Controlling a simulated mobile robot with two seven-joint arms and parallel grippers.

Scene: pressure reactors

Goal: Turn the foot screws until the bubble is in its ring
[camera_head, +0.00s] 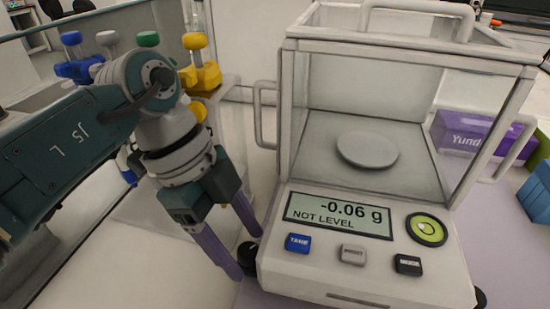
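The balance (365,270) has a glass draft shield and a round pan (367,149). Its display (338,215) reads -0.06 g and NOT LEVEL. The round green level vial (427,230) is at the right of the front panel; its small pale bubble appears slightly off centre, but its exact place against the ring is hard to read. A black foot screw (248,256) shows at the front left corner. My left gripper (246,253) points down there, its two purple fingers apart on either side of the screw; contact is unclear. Another dark foot (481,298) barely shows at right. My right gripper is out of view.
Buttons (352,255) line the front panel. Side handles (265,115) stick out from the shield, the left one near my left arm. A rack with blue, green and yellow parts (203,75) stands behind that arm. A purple box (468,137) is behind right.

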